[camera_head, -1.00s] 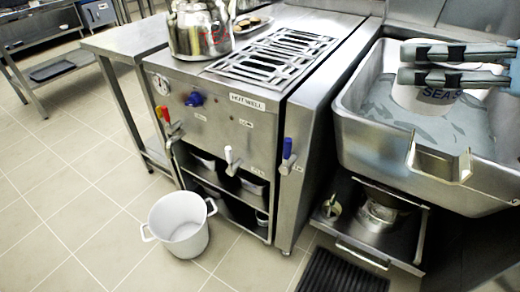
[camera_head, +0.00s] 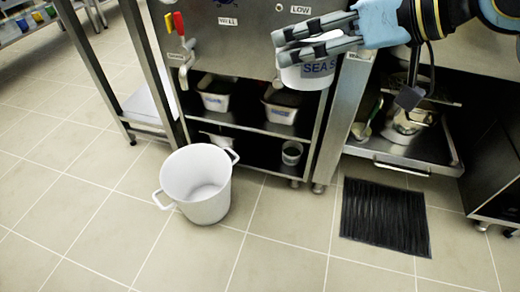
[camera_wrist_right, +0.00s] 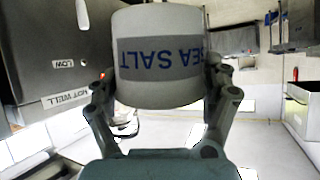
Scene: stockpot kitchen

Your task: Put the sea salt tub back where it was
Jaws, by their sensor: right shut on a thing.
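The sea salt tub (camera_head: 311,74) is white with a grey label band and blue lettering. It is held in front of the upper part of the hot-well unit in the head view. My right gripper (camera_head: 282,46) comes in from the right and is shut on it; the fingers cover part of its upper body. In the right wrist view the tub (camera_wrist_right: 158,82) sits between the two fingers (camera_wrist_right: 160,92), its lettering upside down. My left gripper is not in view.
A white two-handled pot (camera_head: 205,208) stands on the tiled floor. The unit's lower shelves hold labelled tubs (camera_head: 281,104) and a small round tin (camera_head: 292,152). An open drawer (camera_head: 400,150) juts out at right, above a black floor mat (camera_head: 384,217). Floor around the pot is clear.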

